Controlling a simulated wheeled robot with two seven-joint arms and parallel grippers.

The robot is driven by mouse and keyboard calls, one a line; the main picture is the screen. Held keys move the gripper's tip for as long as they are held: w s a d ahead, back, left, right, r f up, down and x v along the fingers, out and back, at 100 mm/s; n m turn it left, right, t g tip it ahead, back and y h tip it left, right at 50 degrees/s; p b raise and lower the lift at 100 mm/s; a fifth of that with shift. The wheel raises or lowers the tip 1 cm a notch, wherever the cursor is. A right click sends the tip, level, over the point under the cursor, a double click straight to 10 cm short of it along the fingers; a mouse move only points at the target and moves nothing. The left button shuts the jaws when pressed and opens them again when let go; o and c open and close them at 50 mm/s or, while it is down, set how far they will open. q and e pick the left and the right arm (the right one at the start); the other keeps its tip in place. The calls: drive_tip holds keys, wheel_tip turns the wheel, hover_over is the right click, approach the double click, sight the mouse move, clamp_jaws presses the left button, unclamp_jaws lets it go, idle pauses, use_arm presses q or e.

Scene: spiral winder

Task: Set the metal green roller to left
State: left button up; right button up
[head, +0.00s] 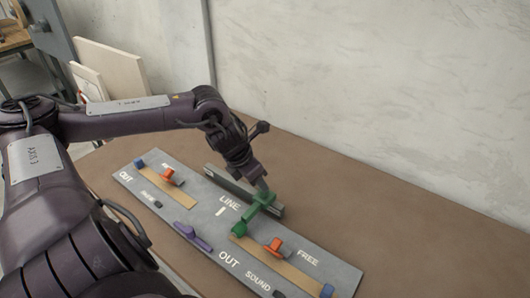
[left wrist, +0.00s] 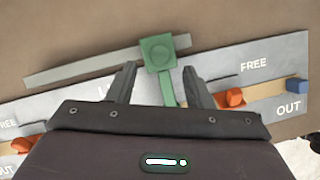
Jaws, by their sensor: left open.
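The green roller (head: 264,198) sits at the right part of the raised grey rail (head: 228,182) on the grey panel. Its arm runs down toward the tan strip and ends in a green block (head: 238,229). In the left wrist view the roller's square green head (left wrist: 158,52) lies just past the fingertips, against the grey rail (left wrist: 85,69). My left gripper (head: 261,186) is right at the roller in the head view. In the left wrist view my left gripper (left wrist: 161,82) is open, with the green arm (left wrist: 167,90) showing between its fingers. My right gripper is not seen.
The panel (head: 310,276) lies on a brown table (head: 400,215) near a pale wall. It carries orange knobs (head: 275,247) on tan strips, blue end blocks (head: 327,290) and a purple lever (head: 191,236). The table right of the panel is clear.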

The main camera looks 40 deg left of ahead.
sight(253, 209)
use_arm(q)
drive_tip(key=x, duration=0.4)
drive_tip(key=shift+w+f+p, duration=0.1)
drive_tip(key=shift+w+p, duration=0.05)
drive_tip(key=shift+p, duration=0.15)
drive_tip(key=shift+w+f, duration=0.2)
drive_tip(key=shift+f, duration=0.45)
drive_tip(key=shift+w+f, duration=0.1)
drive_tip(key=shift+f, duration=0.1)
clamp_jaws()
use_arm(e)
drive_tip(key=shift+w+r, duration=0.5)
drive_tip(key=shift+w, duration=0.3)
